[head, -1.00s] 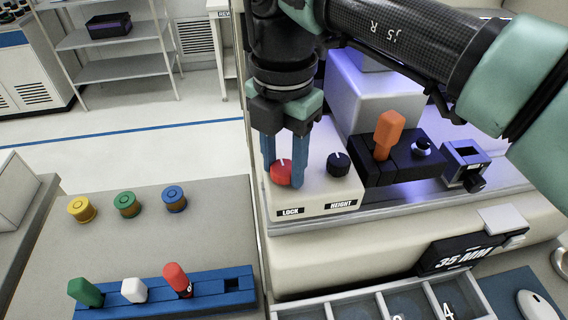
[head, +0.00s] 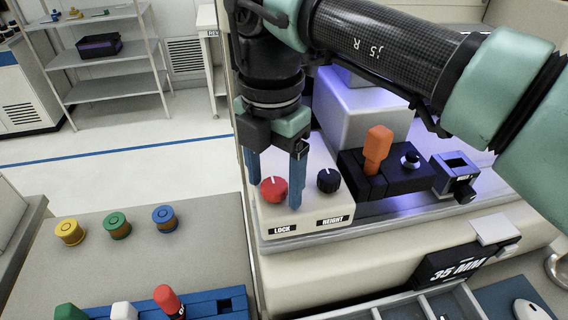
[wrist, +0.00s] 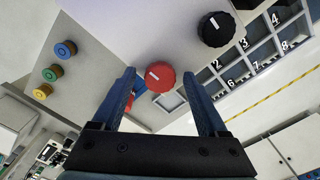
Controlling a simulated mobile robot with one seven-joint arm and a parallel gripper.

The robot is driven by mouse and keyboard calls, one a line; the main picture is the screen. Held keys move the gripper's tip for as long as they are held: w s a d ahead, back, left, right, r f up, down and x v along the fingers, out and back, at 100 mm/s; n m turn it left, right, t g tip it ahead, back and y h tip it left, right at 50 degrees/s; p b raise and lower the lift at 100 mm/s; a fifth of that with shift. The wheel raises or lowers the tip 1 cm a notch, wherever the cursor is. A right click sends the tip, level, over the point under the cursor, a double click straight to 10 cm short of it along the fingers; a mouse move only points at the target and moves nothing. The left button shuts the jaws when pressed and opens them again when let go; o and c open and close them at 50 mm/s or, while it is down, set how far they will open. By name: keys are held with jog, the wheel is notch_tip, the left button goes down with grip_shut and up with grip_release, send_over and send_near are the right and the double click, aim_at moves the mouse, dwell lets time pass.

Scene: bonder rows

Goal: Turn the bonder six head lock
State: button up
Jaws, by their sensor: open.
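The red lock knob (head: 274,190) sits on the cream panel above the LOCK label (head: 282,230). A pale line marks its top. It also shows in the wrist view (wrist: 160,76), between and just beyond the fingers. My gripper (head: 275,194) points down with its two blue fingers spread, one on each side of the knob. Gaps show between the fingers and the knob in the wrist view (wrist: 160,75). I cannot tell how far the tips reach down beside it. Nothing is held.
A black knob (head: 328,180) above the HEIGHT label stands close to the right finger. An orange-handled lever (head: 377,150) on a black block is further right. Yellow, green and blue round buttons (head: 117,225) are on the left table, with a blue rack (head: 215,304) in front.

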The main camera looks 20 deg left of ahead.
aim_at(274, 185)
jog(key=shift+r, duration=0.1)
notch_tip(274, 185, up, 13)
dwell(0.5)
